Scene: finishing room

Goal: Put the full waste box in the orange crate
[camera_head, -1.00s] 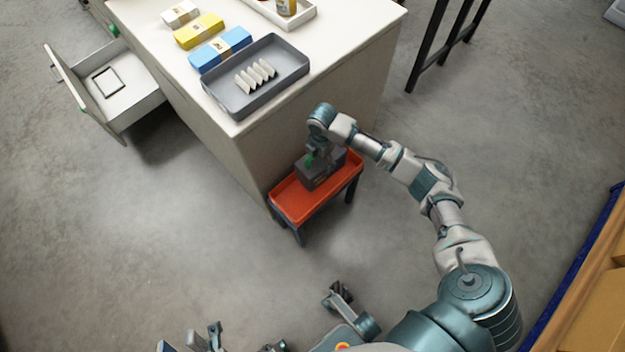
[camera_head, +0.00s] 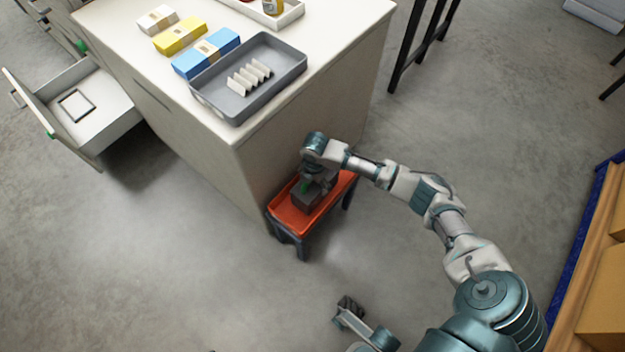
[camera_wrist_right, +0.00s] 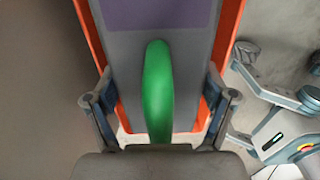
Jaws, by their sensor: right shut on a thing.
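The waste box (camera_head: 307,197) is dark grey with a green handle. The right wrist view shows its grey top with a purple patch (camera_wrist_right: 155,14) and the green handle (camera_wrist_right: 157,85). My right gripper (camera_head: 313,180) is shut on the handle from above; its fingers (camera_wrist_right: 158,112) show on both sides of it. The orange crate (camera_head: 286,219) is a shallow tray on a low dark stand beside the cabinet. The box is within the crate's outline, with orange rim on both sides in the wrist view. Whether it touches the crate floor is hidden.
A pale cabinet (camera_head: 300,120) stands right behind the crate. On its top are a grey tray (camera_head: 285,83) with folded white pieces and blue, yellow and white packs. A drawer (camera_head: 103,120) stands open at the left. The floor in front of the crate is clear.

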